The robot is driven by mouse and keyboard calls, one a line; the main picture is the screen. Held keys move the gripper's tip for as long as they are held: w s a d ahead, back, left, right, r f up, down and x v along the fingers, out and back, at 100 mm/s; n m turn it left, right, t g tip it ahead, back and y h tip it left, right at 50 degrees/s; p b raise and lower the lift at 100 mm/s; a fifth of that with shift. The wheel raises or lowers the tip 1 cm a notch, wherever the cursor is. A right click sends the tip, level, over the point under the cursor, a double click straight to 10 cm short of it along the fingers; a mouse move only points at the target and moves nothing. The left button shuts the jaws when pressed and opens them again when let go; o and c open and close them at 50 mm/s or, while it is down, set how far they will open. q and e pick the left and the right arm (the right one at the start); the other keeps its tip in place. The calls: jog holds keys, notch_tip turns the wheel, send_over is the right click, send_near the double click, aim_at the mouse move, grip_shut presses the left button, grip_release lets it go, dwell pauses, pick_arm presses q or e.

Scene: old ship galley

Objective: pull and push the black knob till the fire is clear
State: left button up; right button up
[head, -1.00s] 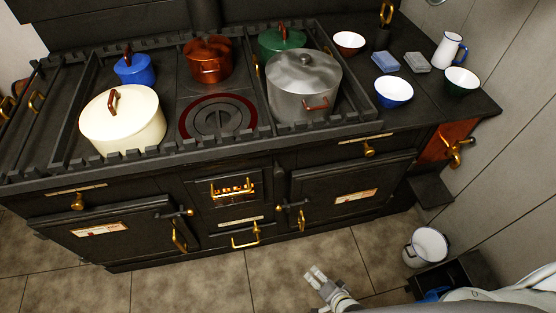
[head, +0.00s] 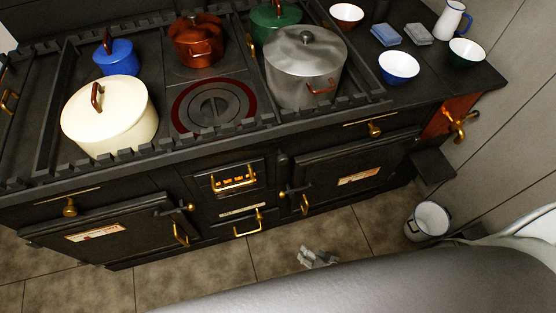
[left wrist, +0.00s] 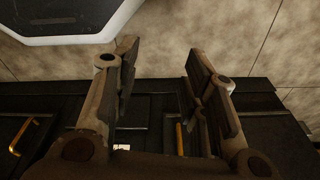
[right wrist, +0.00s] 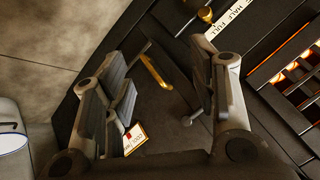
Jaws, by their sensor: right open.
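A small dark knob (head: 283,160) sits on the black range's front, to the right of the firebox; I cannot tell for sure that it is the task's knob. The fire glows orange behind the firebox grate (head: 234,179), which also shows in the right wrist view (right wrist: 305,75). My right gripper (head: 318,257) is low in front of the range, above the floor. In the right wrist view its fingers (right wrist: 160,95) are open and empty, facing the oven door. My left gripper (left wrist: 155,85) is open and empty in its wrist view, and out of the head view.
Brass handles (head: 181,234) and (head: 304,203) project from the oven doors. Cream (head: 110,125) and steel (head: 300,75) pots stand on the hob. A white bucket (head: 430,222) stands on the floor at the right. My grey arm crosses the lower head view.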

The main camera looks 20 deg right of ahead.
jog(key=w+a+r+m+t+y+b, duration=0.1)
jog(key=w+a+m+t+b, duration=0.15)
jog(key=w, duration=0.25)
jog(key=w+a+r+m+t+b, duration=0.2)
jog(key=w+m+b, duration=0.1)
jog(key=w+b, duration=0.15)
pick_arm(q)
jog(key=w+d+t+b, duration=0.1)
jog(key=w+b, duration=1.2)
jog(key=b, duration=0.6)
pick_arm(e)
jog(key=m+t+h, duration=0.5)
jog(key=m+t, duration=0.5)
jog(key=m, duration=1.8)
send_near(283, 163)
jog(key=shift+n, duration=0.35)
jog(key=p+x, duration=0.2)
jog(key=x, duration=0.9)
jog(key=shift+w+f, duration=0.1)
jog(key=shift+w, duration=0.05)
pick_arm(q)
jog(key=f, duration=0.5)
jog(key=shift+s+d+f, duration=0.1)
jog(key=shift+s+f, duration=0.05)
jog(key=shift+s, duration=0.25)
pick_arm(e)
grip_shut()
